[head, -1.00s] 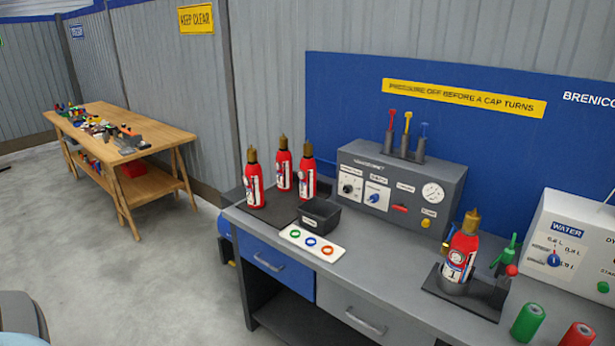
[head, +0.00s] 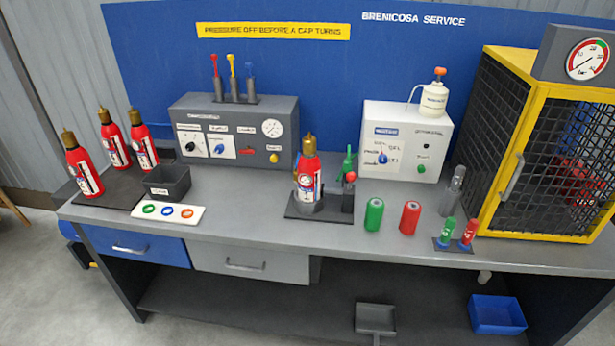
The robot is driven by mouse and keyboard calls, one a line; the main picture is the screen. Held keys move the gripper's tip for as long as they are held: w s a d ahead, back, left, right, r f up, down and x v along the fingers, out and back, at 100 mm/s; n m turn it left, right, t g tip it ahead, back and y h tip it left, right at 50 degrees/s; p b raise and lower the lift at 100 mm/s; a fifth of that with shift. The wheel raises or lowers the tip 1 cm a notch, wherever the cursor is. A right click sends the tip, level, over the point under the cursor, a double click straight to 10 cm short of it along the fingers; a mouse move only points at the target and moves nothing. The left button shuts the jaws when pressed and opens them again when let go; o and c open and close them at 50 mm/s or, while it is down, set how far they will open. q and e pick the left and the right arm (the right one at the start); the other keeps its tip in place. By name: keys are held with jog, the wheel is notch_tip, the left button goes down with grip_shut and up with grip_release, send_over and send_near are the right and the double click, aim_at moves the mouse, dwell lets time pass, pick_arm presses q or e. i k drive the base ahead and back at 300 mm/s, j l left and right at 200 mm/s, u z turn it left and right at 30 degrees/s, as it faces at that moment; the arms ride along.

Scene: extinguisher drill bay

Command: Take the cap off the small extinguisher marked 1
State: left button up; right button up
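The small extinguisher marked 1 (head: 308,182) is red with a white label and stands upright in a dark holder (head: 318,214) on the grey bench, near the middle of the head view. Its brass-coloured cap (head: 309,145) is on top. No hand or tool touches it. Neither of my grippers is in view.
Several red extinguishers (head: 84,172) stand on a dark mat at the left, beside a black bin (head: 168,183). A grey control box (head: 235,135) and a white water unit (head: 403,143) stand behind. Green (head: 374,214) and red (head: 410,217) cylinders stand right of the holder. A yellow cage (head: 545,150) stands at the right.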

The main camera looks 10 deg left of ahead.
aim_at(309, 169)
jog(key=i+j+z, duration=0.15)
jog(key=j, duration=0.2)
jog(key=i+j+z, duration=0.1)
jog(key=j, duration=0.25)
jog(key=i+j+z, duration=0.15)
jog(key=j, duration=0.25)
jog(key=i, duration=0.1)
